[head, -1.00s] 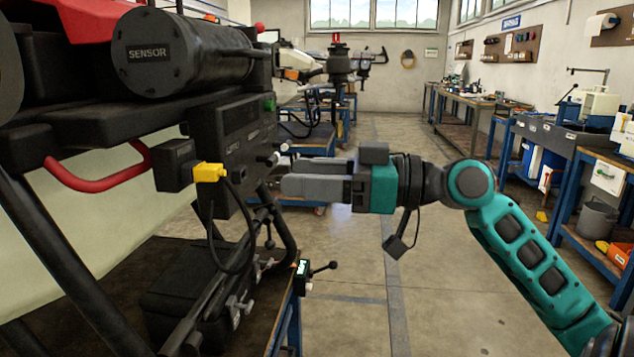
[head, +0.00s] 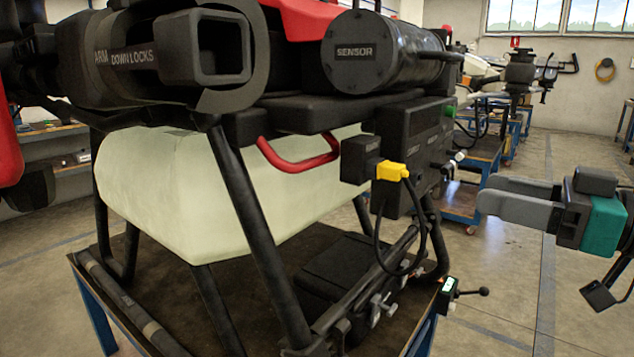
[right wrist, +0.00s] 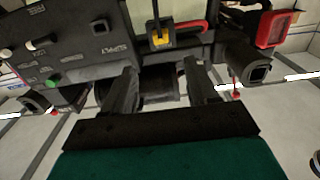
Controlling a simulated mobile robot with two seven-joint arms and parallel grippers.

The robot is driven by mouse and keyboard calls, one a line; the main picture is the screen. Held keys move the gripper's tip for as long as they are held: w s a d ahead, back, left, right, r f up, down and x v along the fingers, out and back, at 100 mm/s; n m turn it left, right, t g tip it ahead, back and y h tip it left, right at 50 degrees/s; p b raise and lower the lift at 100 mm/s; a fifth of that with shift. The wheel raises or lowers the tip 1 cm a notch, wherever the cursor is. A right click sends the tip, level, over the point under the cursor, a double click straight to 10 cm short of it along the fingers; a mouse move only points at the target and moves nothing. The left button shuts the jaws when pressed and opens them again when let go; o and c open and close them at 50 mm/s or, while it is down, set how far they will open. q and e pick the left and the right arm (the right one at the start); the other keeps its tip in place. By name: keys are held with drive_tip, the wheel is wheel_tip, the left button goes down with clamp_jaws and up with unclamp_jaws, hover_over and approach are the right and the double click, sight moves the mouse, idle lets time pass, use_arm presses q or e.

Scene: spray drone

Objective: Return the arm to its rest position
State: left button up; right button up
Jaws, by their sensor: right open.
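My right gripper (head: 484,194) is at the right of the head view, with grey fingers and a teal body. It is open and empty, pointing left at the drone. The drone's black control panel (head: 425,130) is just left of the fingertips, with a visible gap between them in the picture. In the right wrist view the two dark fingers (right wrist: 164,75) are spread apart, with nothing held between them. A yellow plug (head: 392,172) sits in the drone's side; it also shows in the wrist view (right wrist: 161,38). My left gripper is not in view.
The spray drone, with a pale tank (head: 180,190), a black sensor cylinder (head: 375,50) and a red handle (head: 300,160), stands on a dark-topped table (head: 240,285). A small lever device (head: 450,290) is at the table's right edge. Open floor (head: 500,300) lies right of the table.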

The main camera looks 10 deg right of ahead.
drive_tip(key=w+d+f+m+h+p, duration=0.1)
drive_tip(key=w+f+m+h+p, duration=0.2)
drive_tip(key=f, duration=0.9)
drive_tip(key=d+f+m+h+p, duration=0.15)
drive_tip(key=f+m+h, duration=0.3)
drive_tip(key=f, duration=0.75)
drive_tip(key=s+a+f+g+p, duration=0.1)
drive_tip(key=s+a+f, duration=0.2)
drive_tip(key=a+f, duration=0.1)
drive_tip(key=s+a+f+n+g+h+p, duration=0.1)
drive_tip(key=s+a+f+p, duration=0.1)
drive_tip(key=s+a+f, duration=0.2)
drive_tip(key=s+a+f+n+h+p, duration=0.1)
drive_tip(key=s+a+f, duration=0.3)
drive_tip(key=a+f, duration=0.2)
drive_tip(key=shift+s+a+g, duration=0.15)
drive_tip(key=shift+a+g, duration=0.25)
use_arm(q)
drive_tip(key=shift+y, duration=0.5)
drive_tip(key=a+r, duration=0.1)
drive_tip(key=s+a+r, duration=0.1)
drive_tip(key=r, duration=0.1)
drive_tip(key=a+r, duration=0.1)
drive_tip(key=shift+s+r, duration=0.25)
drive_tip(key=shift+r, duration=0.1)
use_arm(e)
drive_tip(key=shift+a+f, duration=0.1)
drive_tip(key=shift+f, duration=0.05)
drive_tip(key=shift+c, duration=0.2)
